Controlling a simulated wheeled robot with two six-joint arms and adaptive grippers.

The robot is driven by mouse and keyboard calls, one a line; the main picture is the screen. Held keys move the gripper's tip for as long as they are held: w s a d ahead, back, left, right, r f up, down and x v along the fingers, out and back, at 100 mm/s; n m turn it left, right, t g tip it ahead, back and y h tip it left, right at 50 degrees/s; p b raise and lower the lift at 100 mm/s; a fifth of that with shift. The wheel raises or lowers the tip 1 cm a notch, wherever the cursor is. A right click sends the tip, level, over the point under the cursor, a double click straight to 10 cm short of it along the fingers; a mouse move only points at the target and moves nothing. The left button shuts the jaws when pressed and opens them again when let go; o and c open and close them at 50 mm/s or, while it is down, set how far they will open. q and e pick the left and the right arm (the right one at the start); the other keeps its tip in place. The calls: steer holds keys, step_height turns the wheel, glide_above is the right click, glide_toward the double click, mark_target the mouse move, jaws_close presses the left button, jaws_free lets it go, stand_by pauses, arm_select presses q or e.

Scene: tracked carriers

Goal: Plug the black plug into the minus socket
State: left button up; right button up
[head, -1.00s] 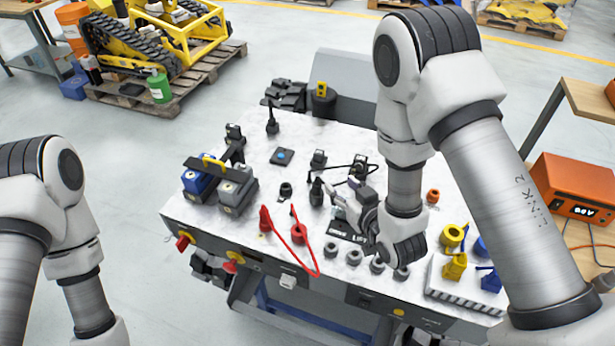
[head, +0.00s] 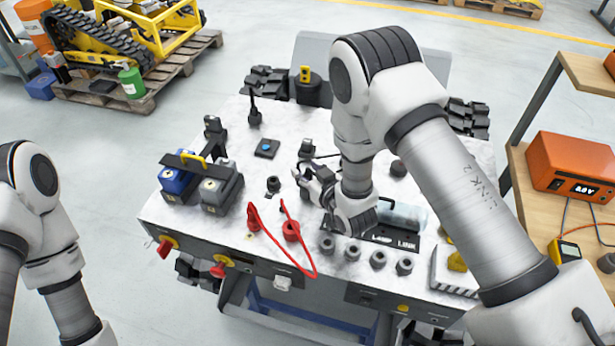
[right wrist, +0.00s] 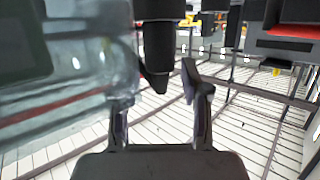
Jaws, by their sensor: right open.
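A small black socket-like fitting (head: 273,184) stands on the white worktop, left of my right gripper. I cannot read a minus sign on it. My right gripper (head: 312,180) is low over the middle of the worktop and is open. In the right wrist view, a dark upright cylinder (right wrist: 158,45), likely the black plug, stands at the open fingertips (right wrist: 168,82). I cannot tell whether they touch it. In the head view the gripper hides most of the plug. My left gripper is out of view; only its arm shows at the left.
A red plug (head: 253,220) and a red fitting (head: 291,231), joined by a red cable, stand at the front. Blue and grey battery blocks (head: 215,190) are at the left. Several grey round parts (head: 352,252) line the front right. An orange power unit (head: 570,170) sits on a side table.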

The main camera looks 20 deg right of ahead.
jaws_close()
steer(key=shift+r, duration=0.15)
